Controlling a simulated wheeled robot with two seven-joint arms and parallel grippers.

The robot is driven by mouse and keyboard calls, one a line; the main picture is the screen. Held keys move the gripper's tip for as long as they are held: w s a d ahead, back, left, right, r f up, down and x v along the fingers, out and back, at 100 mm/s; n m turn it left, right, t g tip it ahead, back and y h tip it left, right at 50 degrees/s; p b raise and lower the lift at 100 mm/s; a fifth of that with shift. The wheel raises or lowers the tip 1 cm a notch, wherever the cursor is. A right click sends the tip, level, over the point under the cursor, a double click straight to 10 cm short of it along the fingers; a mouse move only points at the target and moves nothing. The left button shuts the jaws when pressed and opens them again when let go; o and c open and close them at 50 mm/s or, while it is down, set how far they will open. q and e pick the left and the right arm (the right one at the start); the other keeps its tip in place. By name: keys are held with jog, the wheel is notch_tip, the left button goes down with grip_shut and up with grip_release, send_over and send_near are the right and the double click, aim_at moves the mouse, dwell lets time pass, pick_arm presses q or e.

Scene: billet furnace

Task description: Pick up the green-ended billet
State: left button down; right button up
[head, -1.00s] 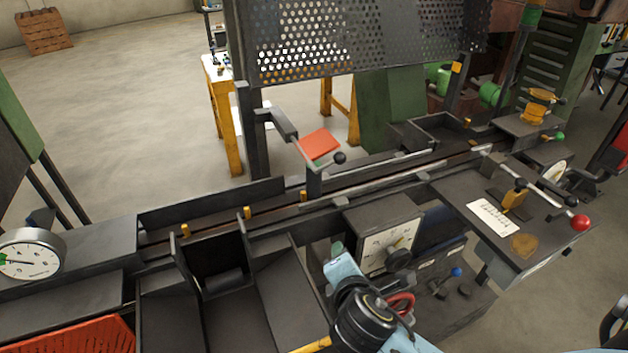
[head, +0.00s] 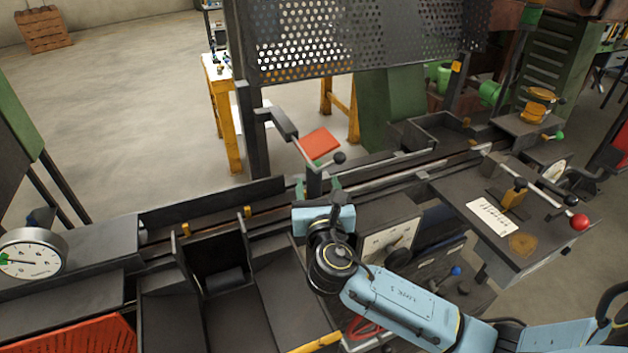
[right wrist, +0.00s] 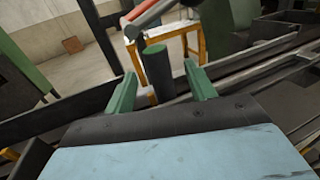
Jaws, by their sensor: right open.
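The green-ended billet (right wrist: 157,72) stands upright in the right wrist view, a dark cylinder with a green top face. Its lower part is hidden behind my gripper. My right gripper (right wrist: 161,88) has two green fingers, spread apart, with the billet seen between and just beyond them; they do not appear to touch it. In the head view the right gripper (head: 317,189) is at the rail, its fingers either side of a dark upright post (head: 314,181) that looks like the billet. My left gripper is not in view.
A perforated guard (head: 365,40) hangs behind. A dial gauge (head: 30,255) is at left; a red-knobbed lever (head: 579,222) is at right. A long rail (head: 400,178) runs across.

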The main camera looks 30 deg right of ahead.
aim_at(315, 178)
jog(key=shift+f+x, duration=0.15)
jog(key=shift+x, duration=1.2)
jog(key=shift+f+x, duration=0.15)
jog(key=shift+x, duration=1.25)
jog(key=shift+a, duration=0.15)
jog(key=shift+c, duration=0.4)
grip_shut()
jog(key=shift+r, duration=0.15)
